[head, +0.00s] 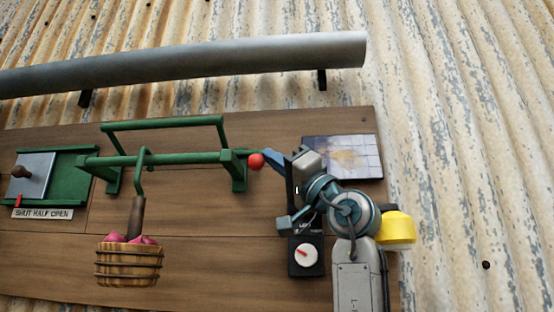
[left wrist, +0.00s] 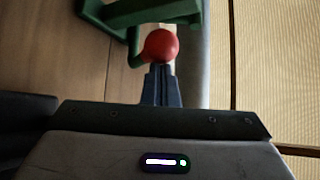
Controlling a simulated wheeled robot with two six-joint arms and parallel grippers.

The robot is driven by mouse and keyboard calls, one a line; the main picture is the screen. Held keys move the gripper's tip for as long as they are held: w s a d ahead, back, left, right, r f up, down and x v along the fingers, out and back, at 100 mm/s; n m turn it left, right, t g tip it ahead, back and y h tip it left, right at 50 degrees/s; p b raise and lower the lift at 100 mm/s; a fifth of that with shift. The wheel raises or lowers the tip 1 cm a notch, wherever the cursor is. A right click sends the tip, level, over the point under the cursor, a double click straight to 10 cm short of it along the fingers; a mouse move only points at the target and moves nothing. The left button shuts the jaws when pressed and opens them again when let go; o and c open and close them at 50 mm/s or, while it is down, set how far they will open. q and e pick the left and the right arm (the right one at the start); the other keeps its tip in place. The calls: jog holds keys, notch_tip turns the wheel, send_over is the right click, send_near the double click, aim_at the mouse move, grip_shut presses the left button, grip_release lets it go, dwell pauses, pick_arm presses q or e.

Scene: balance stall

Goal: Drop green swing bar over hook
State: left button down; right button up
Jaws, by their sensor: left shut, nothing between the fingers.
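The green swing bar (head: 165,124) is a U-shaped rod raised above a fixed green rail (head: 190,158). A green hook (head: 141,170) hangs over the rail, under the bar, and the bar is apart from it. A red ball (head: 256,161) sits at the right end of the rail; it also shows in the left wrist view (left wrist: 161,46). My left gripper (head: 272,160) is at the right side of this ball. Its fingers are shut and empty, with the tips at the ball; I cannot tell whether they touch. My right gripper is not in view.
A basket (head: 128,265) of pink items hangs from the hook's wooden handle. A green slide panel (head: 70,178) is at the left. A dial box (head: 306,257), a picture panel (head: 343,157) and a yellow piece (head: 397,228) are around my arm. A grey pipe (head: 190,63) runs above.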

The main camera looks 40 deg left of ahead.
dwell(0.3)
pick_arm(q)
jog(key=b+v, duration=0.4)
jog(key=v, duration=0.6)
jog(key=shift+d+f+b, duration=0.25)
jog(key=shift+d+b, duration=0.05)
jog(key=shift+b, duration=0.05)
